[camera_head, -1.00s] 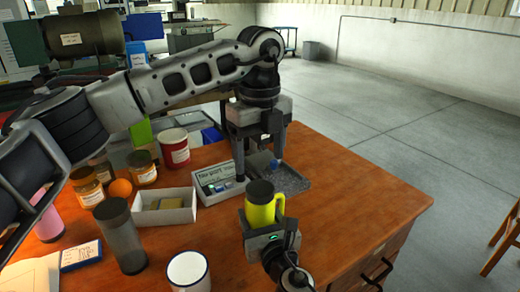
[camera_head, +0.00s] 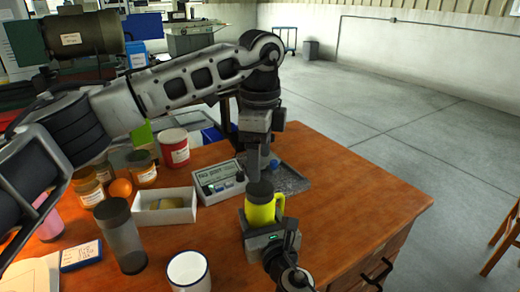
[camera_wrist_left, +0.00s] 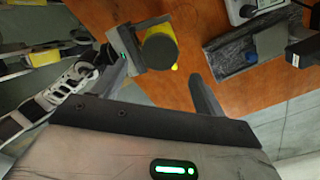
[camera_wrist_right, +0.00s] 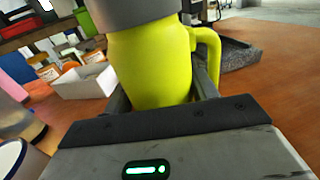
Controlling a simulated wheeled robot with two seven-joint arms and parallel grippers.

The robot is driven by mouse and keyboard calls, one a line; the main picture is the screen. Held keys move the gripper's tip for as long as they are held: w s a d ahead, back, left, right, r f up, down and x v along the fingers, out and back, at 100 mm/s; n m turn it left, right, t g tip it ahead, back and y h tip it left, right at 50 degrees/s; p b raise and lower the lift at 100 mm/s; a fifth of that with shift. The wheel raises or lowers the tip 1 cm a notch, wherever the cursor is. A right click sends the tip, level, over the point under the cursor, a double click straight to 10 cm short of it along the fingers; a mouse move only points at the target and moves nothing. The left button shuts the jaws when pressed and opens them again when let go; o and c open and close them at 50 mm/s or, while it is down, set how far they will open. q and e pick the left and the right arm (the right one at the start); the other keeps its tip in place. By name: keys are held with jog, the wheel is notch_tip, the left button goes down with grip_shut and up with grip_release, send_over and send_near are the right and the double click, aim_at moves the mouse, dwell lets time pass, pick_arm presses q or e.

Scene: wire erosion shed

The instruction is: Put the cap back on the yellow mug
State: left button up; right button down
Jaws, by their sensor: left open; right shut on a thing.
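The yellow mug (camera_head: 262,213) stands upright in my right gripper (camera_head: 262,233), just above or at the tabletop. The right wrist view shows the mug's body (camera_wrist_right: 150,65) between the fingers, with its handle to the right. A dark grey round piece that looks like the cap (camera_head: 260,191) sits on the mug's mouth. It also shows as a dark disc in the left wrist view (camera_wrist_left: 160,50). Whether it is fully seated I cannot tell. My left gripper (camera_head: 256,175) is open and empty, pointing down just behind the mug. One finger largely hides the other.
A dark grey tray (camera_head: 294,184) with a small blue item lies behind the mug. A white control box (camera_head: 217,181) and an open white box (camera_head: 165,215) stand left. A white mug (camera_head: 188,270) and a grey tumbler (camera_head: 122,240) are nearer. The table's right side is clear.

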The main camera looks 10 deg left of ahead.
aim_at(260, 188)
pick_arm(q)
notch_tip(260, 188, down, 7)
dwell(0.3)
